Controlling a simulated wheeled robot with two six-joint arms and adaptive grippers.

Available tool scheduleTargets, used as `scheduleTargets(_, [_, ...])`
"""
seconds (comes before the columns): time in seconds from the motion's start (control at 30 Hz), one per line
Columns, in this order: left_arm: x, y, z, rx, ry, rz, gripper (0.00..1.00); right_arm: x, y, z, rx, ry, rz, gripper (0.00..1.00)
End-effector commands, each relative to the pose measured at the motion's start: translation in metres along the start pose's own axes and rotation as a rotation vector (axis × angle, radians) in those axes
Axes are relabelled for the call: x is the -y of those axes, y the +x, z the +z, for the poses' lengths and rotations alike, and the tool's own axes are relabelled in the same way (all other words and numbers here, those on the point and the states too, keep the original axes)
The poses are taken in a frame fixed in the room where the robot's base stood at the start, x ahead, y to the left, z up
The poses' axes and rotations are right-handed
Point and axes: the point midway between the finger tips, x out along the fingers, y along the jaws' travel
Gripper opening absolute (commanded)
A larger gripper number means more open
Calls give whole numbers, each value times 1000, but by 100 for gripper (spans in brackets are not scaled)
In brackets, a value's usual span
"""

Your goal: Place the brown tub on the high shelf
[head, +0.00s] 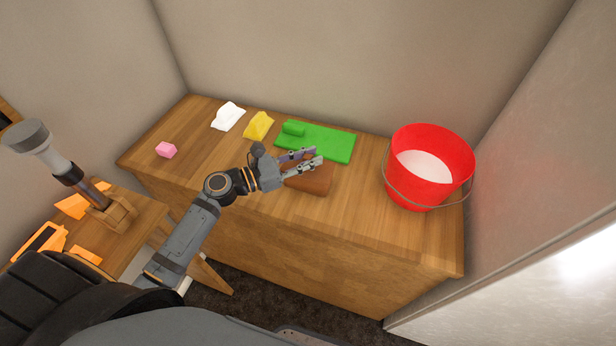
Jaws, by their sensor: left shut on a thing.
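The brown tub (310,183) is a small reddish-brown block-like thing at the front middle of the wooden counter. My left gripper (305,159) reaches over it from the left and is shut on it. The fingers hide part of the tub's upper left side. I cannot tell whether the tub rests on the counter or is just above it. The high shelf is not clearly in view. My right gripper is not in view.
A red bucket (441,147) stands at the counter's right end. A green board (332,141), a yellow cloth (258,125), a white cloth (228,116) and a pink block (166,150) lie along the counter. A small wooden table (128,243) with orange items is at left.

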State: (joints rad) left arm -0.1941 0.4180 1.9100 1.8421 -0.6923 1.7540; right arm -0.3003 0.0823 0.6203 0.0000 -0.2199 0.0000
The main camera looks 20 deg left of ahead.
Motion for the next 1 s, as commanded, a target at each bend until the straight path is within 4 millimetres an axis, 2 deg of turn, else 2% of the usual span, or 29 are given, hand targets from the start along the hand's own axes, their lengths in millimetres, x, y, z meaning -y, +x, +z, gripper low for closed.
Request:
scheduleTargets(0.57, [0,0,4,1,1,0,0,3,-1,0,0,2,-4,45])
scheduleTargets(0.83, [0,0,32,1,4,-2,0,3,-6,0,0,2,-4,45])
scheduleTargets(1.0, [16,-10,53,-2,4,-4,0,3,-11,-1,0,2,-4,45])
